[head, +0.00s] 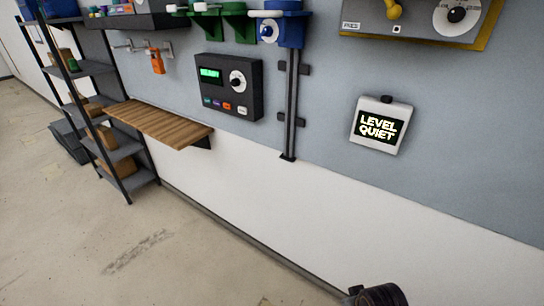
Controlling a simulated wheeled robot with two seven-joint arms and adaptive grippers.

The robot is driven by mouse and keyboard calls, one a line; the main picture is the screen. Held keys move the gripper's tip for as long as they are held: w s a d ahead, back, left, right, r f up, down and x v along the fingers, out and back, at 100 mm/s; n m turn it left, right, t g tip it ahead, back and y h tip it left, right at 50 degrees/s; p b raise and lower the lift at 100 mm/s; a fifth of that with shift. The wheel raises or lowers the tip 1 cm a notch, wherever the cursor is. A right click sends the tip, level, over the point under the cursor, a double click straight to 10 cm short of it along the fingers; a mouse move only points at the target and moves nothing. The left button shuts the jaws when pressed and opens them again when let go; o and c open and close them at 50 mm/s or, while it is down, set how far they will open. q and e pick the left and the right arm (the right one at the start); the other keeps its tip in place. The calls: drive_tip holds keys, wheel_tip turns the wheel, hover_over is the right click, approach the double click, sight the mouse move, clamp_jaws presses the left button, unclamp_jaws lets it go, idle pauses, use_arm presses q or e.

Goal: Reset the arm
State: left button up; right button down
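Neither of my grippers shows in the head view. A dark rounded part (380,294) at the bottom edge, right of centre, seems to be a piece of my own arm; no fingers can be made out on it. The task names no object apart from the arm.
A wall carries a black panel (229,87) reading "READY", a white display (379,125) reading "LEVEL QUIET", a grey dial unit (420,18) and a vertical rail (291,105). A wooden shelf (157,122) juts out. A rack (119,150) stands at left. The floor (120,230) is clear.

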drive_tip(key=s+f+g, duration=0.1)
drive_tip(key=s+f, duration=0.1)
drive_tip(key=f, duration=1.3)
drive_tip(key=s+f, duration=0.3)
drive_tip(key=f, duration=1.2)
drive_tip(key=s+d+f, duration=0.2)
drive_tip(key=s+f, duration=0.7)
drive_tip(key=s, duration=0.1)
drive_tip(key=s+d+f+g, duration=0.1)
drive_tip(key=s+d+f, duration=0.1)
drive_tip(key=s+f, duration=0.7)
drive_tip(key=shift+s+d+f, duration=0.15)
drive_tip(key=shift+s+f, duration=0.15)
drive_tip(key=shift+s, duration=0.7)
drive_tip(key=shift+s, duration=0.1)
